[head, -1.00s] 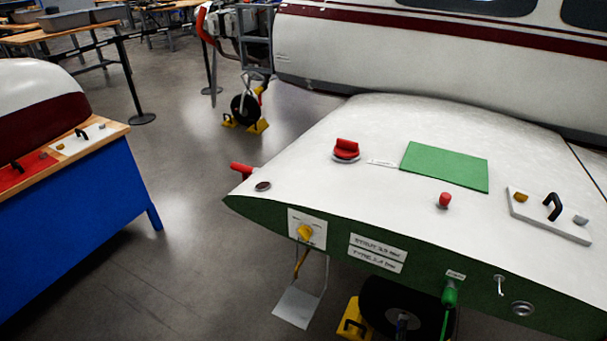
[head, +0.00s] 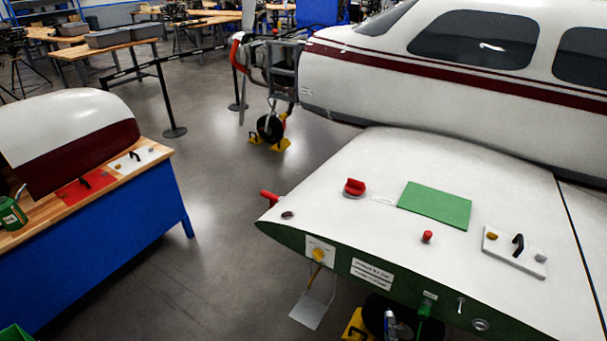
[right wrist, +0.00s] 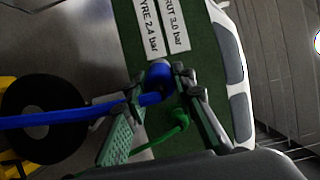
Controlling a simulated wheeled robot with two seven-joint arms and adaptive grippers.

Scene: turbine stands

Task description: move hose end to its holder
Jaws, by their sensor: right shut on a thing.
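A blue hose (right wrist: 60,118) crosses the right wrist view from the left. Its thicker blue end (right wrist: 158,76) lies between the fingers of my right gripper (right wrist: 160,88), which is shut on it. Behind it is the green wing edge with two white labels. A green fitting (head: 425,307) hangs under the wing edge, beside a small silver hook (head: 460,305). I cannot tell which part is the holder. My left gripper is out of view.
The white wing (head: 350,160) fills the right, with a green mat (head: 435,205), a red knob (head: 354,187) and a handled plate (head: 515,252). A yellow chock (head: 357,325) stands by the wheel. A blue bench (head: 110,235) is at left; floor between is clear.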

